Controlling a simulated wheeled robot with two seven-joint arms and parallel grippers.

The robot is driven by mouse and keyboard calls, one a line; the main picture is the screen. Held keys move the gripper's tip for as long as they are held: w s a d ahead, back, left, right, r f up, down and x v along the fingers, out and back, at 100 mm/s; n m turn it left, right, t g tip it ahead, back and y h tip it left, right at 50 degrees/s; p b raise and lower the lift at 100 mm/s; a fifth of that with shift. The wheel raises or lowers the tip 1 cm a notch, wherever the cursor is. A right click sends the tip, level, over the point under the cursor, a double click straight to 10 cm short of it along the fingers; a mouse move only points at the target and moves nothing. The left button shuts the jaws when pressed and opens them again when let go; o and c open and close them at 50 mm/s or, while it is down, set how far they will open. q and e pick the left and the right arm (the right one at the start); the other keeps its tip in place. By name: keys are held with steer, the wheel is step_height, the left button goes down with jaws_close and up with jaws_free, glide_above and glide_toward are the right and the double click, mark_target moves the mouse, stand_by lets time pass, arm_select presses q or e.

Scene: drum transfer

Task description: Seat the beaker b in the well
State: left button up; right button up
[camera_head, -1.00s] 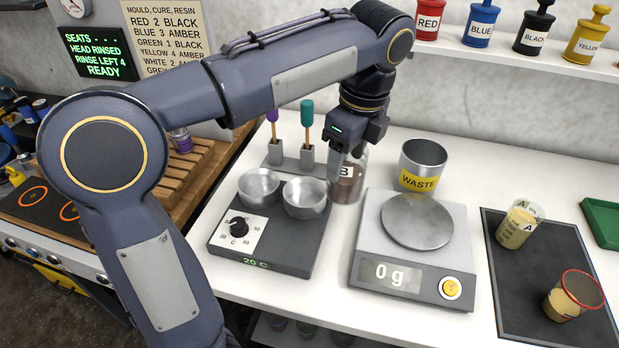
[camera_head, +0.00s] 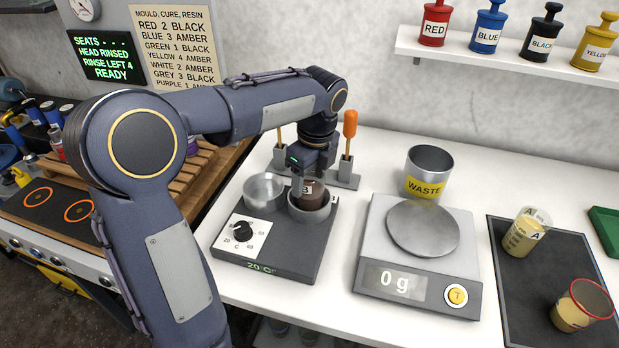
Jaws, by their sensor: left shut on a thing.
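Beaker b (camera_head: 314,197), clear with dark brown contents and a white "B" label, is held by my left gripper (camera_head: 305,178). The gripper is shut on its upper left part. The beaker looks close to upright, with its lower part hidden behind the rim of the right metal well (camera_head: 309,215) on the dark warming plate (camera_head: 275,262). I cannot tell whether it touches the well's floor. The left well (camera_head: 264,190) is empty. The plate reads 20 C. My right gripper is not in view.
A stirrer stand (camera_head: 345,181) with an orange-topped stick (camera_head: 349,127) stands just behind the plate. A scale (camera_head: 420,275) reading 0 g and a waste can (camera_head: 428,172) are to the right.

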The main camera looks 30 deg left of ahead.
arm_select(q)
steer(key=shift+f, duration=0.2)
steer(key=shift+f, duration=0.1)
steer(key=o, duration=1.1)
step_height(320, 180, up, 11)
steer(key=d+p, duration=0.1)
steer(key=p, duration=0.1)
steer(key=s+d+f+n+t+h, duration=0.1)
steer(key=s+d+f+n, duration=0.1)
steer(key=s+n, duration=0.5)
steer(key=s+d+f+n+t+h, duration=0.2)
steer(key=s+f+n, duration=0.3)
steer(key=s+n, duration=0.2)
steer(key=s+d+f+n+t+h, duration=0.2)
steer(key=s+f+n, duration=0.2)
steer(key=s+n, duration=0.3)
steer(key=shift+s+d+f+n, duration=0.2)
steer(key=shift+s+f+n, duration=0.1)
steer(key=shift+s, duration=0.3)
